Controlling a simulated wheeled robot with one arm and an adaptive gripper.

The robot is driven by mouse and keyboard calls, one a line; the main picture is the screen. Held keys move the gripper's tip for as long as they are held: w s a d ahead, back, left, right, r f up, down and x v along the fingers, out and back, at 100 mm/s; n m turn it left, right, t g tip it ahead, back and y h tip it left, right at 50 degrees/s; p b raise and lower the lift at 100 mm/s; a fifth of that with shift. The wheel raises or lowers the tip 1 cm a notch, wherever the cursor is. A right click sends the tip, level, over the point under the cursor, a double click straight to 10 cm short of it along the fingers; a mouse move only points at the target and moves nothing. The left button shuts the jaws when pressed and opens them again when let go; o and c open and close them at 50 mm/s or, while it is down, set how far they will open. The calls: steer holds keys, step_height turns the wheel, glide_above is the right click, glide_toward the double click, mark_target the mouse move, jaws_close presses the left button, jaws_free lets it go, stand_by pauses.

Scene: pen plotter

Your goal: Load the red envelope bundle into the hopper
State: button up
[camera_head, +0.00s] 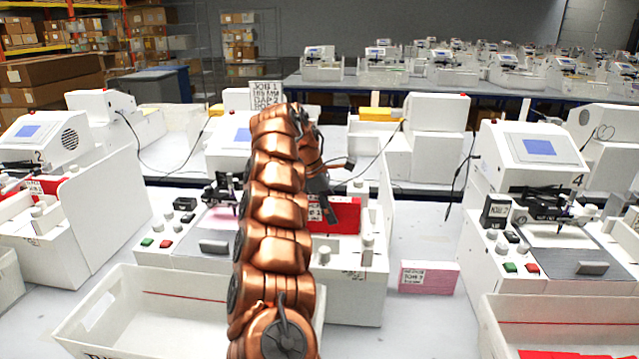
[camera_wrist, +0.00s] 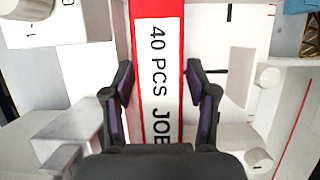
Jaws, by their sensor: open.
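The red envelope bundle (camera_head: 345,215) stands in the white hopper at the right side of the middle plotter (camera_head: 228,150). My gripper (camera_wrist: 159,78) is open, with one finger on each side of the bundle. A gap seems to show beside each finger; I cannot tell whether either touches. In the head view my gripper (camera_head: 318,190) is above the hopper, partly hidden by my arm. My arm also covers part of the middle plotter.
A pink labelled bundle (camera_head: 428,278) lies on the table right of the middle plotter. A white bin (camera_head: 130,310) is at the front left, another (camera_head: 560,312) at the front right holding something red. Plotters stand left and right (camera_head: 535,150). Bare table shows around the pink bundle.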

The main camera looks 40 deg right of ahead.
steer(key=p+v, duration=0.2)
steer(key=v, duration=0.3)
steer(key=shift+d, duration=0.1)
steer(key=p+v, duration=0.3)
steer(key=p, duration=0.1)
steer(key=shift+r, duration=0.4)
steer(key=shift+p+v, duration=1)
steer(key=shift+v, duration=0.05)
steer(key=shift+w+a+f, duration=0.1)
steer(key=shift+w+a, duration=0.1)
steer(key=shift+a, duration=0.1)
